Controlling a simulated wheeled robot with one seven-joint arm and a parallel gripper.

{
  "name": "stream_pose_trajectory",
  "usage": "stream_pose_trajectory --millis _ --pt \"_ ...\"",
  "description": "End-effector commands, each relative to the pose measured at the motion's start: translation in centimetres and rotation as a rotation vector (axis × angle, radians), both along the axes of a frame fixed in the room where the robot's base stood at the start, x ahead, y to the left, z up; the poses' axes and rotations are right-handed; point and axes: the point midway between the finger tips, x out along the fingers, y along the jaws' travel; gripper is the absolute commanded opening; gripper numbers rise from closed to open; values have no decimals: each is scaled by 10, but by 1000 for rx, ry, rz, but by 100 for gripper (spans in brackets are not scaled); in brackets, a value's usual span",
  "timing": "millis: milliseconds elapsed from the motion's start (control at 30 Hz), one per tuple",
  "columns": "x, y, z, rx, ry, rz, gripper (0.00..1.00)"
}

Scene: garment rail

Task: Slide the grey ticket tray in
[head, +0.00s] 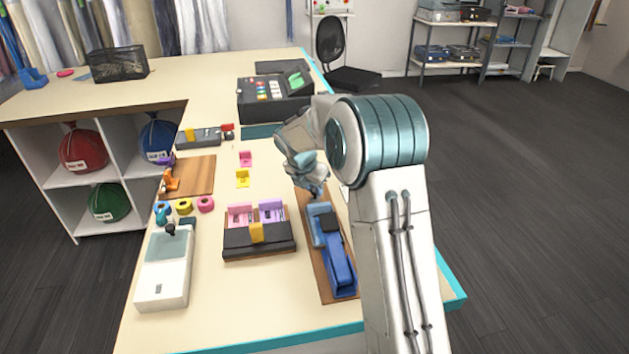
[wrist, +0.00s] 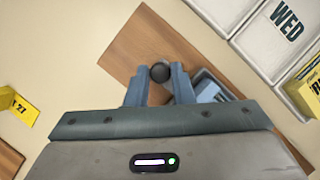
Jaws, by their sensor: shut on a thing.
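A blue machine (head: 342,268) lies on a brown wooden board (head: 312,262), with a grey-blue open tray (head: 319,212) at its far end. My gripper (head: 316,190) is low over the far end of the board, just beyond that tray. In the wrist view its fingers (wrist: 160,84) are shut on a round black knob (wrist: 160,71). The grey-blue tray (wrist: 208,84) shows there just right of the fingers, partly hidden by my gripper. I cannot see how the knob joins the tray.
A dark grey holder (head: 240,241) with pink and purple pieces stands left of the board. White boxes marked WED (wrist: 285,18) lie right of the board.

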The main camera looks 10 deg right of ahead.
Motion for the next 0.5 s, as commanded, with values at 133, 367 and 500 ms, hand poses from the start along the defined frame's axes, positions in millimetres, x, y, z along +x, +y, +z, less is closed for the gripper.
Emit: stream_pose_trajectory --millis 133,367,500 --pt "-5 -2 1 1 5 -6 0" --pt "-6 -6 0 2 9 -13 27" --pt "-5 -8 0 2 7 -15 42"
